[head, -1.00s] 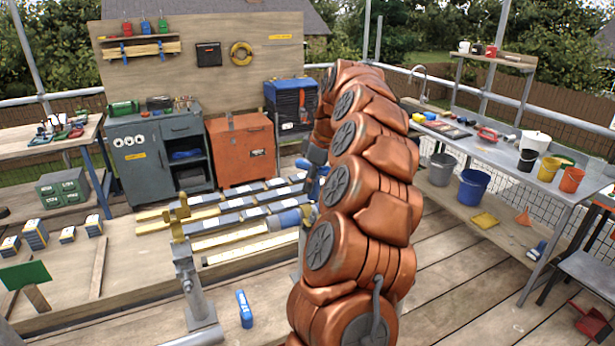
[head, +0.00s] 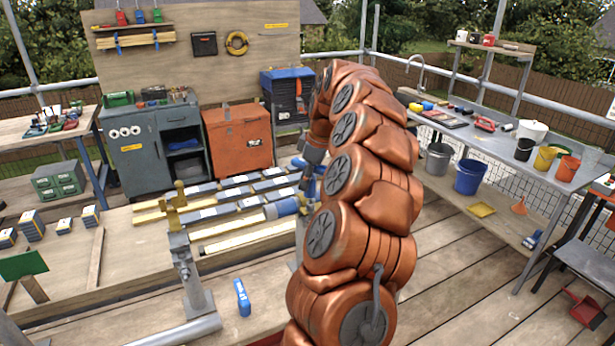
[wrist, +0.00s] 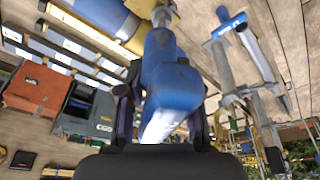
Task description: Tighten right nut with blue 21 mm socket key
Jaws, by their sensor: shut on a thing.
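A blue socket key (wrist: 172,85) is held between the dark fingers of my gripper (wrist: 160,128) in the wrist view. The key points away from my palm, toward a brass-coloured fitting (wrist: 160,10) at the top edge. I cannot tell whether the key touches a nut there, or read its size. In the head view my arm hides the right nut and most of my gripper (head: 310,178). Brass fittings (head: 175,203) show on the left post (head: 190,272) of the stand.
A blue tool (head: 242,298) lies on the boards right of the left post. A metal bench (head: 500,150) with buckets is at the right. Open decking (head: 460,280) lies right of my arm.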

